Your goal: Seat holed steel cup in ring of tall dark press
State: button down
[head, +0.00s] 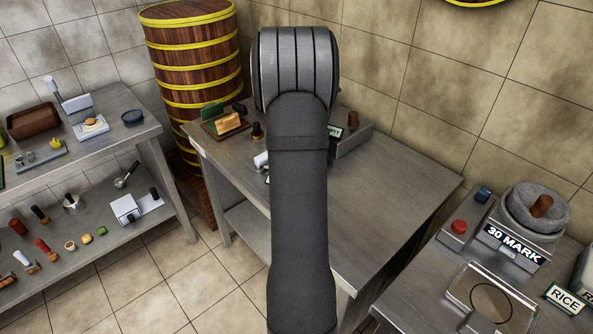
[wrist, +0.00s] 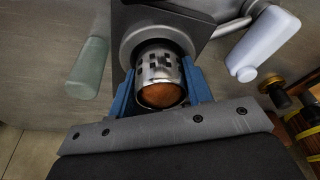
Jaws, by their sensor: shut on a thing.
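In the wrist view my gripper (wrist: 160,84) has its two blue fingers shut on the sides of the steel cup (wrist: 157,70). The cup has dark square holes around its wall, and a brown round surface shows in its near end. The cup's far end is at the round grey ring (wrist: 128,48) on the dark press (wrist: 212,22), lined up with its opening. I cannot tell how deep the cup sits in the ring. In the head view my arm hides the gripper, the cup and most of the press area.
The wrist view shows a grey-green handle (wrist: 90,66) left of the press and a white handle (wrist: 268,45) right. In the head view the steel table (head: 390,190) is clear on its right side. A wooden steamer tower (head: 195,60) stands behind it, and the 30 MARK device (head: 513,243) is at right.

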jog(key=shift+f, duration=0.15)
jog(key=c, duration=0.8)
grip_release()
jog(key=shift+o, duration=0.8)
jog(key=shift+s+f, duration=0.1)
jog(key=shift+d, duration=0.1)
jog(key=v, duration=1.7)
jog(key=shift+r, duration=0.35)
